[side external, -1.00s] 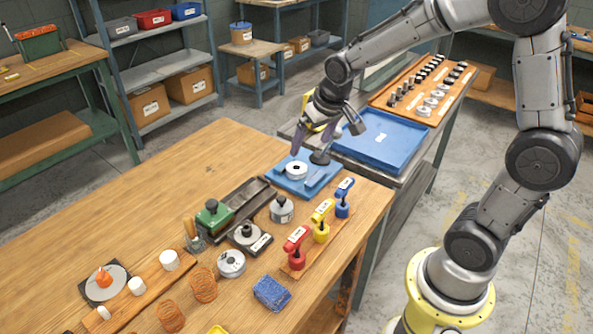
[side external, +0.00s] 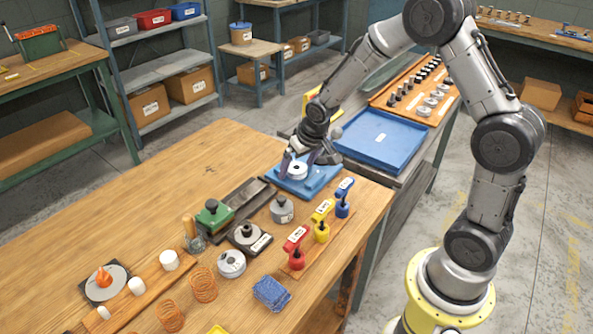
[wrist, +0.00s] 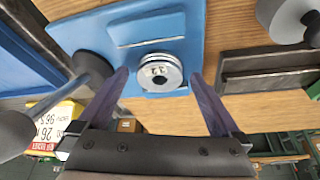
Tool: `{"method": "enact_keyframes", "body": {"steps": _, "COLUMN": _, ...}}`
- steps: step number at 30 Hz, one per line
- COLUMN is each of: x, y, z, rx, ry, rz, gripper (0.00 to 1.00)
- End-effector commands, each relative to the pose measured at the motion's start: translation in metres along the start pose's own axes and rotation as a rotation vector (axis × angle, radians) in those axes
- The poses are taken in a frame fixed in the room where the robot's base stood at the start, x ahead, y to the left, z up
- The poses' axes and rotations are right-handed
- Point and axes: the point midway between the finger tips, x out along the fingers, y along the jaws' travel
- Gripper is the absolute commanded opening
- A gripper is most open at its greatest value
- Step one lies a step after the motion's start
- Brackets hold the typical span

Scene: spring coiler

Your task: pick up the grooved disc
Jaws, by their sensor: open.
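The grooved disc (side external: 297,170) is a silvery grey round piece with a dark centre hole, lying on a blue tray (side external: 318,187) on the wooden table. In the wrist view the disc (wrist: 159,72) sits just beyond and between the tips of my gripper (wrist: 160,78). Its grooved side and a label with small marks show. My gripper's two purple-grey fingers are open, one on each side of the disc, with gaps to it. In the side view my gripper (side external: 306,160) is low over the tray, at the disc.
A dark lamp-like stand (wrist: 90,65) is close to the left finger in the wrist view. Red, yellow and blue clamps (side external: 321,220) stand in front of the tray. A dark metal rail (side external: 245,200) lies to its left. Bare wood lies farther left.

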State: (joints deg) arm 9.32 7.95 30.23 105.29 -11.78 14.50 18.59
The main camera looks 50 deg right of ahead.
Motion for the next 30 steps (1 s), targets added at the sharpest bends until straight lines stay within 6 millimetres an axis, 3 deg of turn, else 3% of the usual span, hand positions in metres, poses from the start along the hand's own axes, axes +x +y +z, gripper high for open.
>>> {"method": "enact_keyframes", "body": {"steps": 5, "x": -0.0002, "y": 0.0001, "z": -0.0002, "rx": 0.0, "ry": 0.0, "rz": 0.0, "gripper": 0.98}}
{"method": "enact_keyframes", "body": {"steps": 21, "x": -0.0005, "y": 0.0001, "z": -0.0001, "rx": 0.0, "ry": 0.0, "rz": 0.0, "gripper": 0.01}}
{"method": "enact_keyframes", "body": {"steps": 30, "x": -0.0014, "y": -0.0001, "z": -0.0016, "rx": 0.0, "ry": 0.004, "rz": 0.0, "gripper": 0.0}}
